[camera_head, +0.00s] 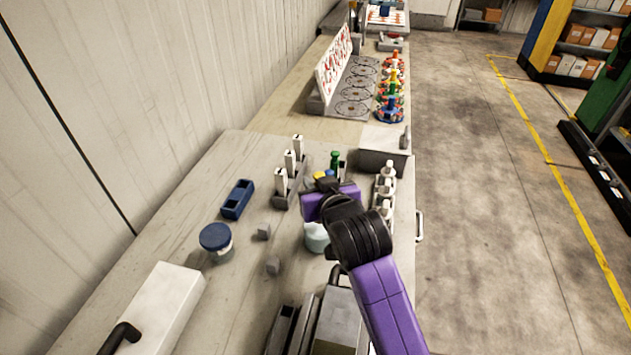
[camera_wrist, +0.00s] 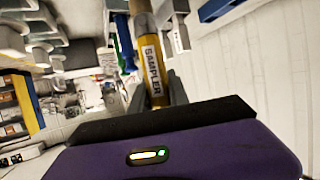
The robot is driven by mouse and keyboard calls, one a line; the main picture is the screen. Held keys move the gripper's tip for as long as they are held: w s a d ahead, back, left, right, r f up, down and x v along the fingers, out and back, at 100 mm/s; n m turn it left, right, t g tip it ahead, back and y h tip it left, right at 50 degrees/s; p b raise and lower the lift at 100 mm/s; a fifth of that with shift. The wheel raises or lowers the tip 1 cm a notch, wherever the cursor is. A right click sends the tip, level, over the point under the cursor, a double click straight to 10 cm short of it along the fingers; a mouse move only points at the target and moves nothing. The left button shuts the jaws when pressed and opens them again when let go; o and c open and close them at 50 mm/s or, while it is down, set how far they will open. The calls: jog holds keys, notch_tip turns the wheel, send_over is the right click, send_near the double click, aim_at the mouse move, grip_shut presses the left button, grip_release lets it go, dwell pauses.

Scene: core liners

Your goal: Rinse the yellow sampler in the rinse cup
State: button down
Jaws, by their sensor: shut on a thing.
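A green-topped item (camera_head: 335,160) stands close behind my gripper. A rack with white tags (camera_head: 290,180), a blue holder (camera_head: 237,199) and a blue-lidded jar (camera_head: 215,240) are to the left. White bottles (camera_head: 384,190) stand at right.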

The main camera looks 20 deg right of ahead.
jog(key=shift+f+b, duration=1.65)
jog(key=shift+f, duration=1.2)
jog(key=shift+f, duration=0.1)
jog(key=shift+f+b, duration=0.35)
jog(key=shift+f, duration=0.25)
jog(key=shift+r, duration=0.2)
jog(key=shift+r+p, duration=0.55)
jog(key=shift+p, duration=0.2)
jog(key=shift+f, duration=0.2)
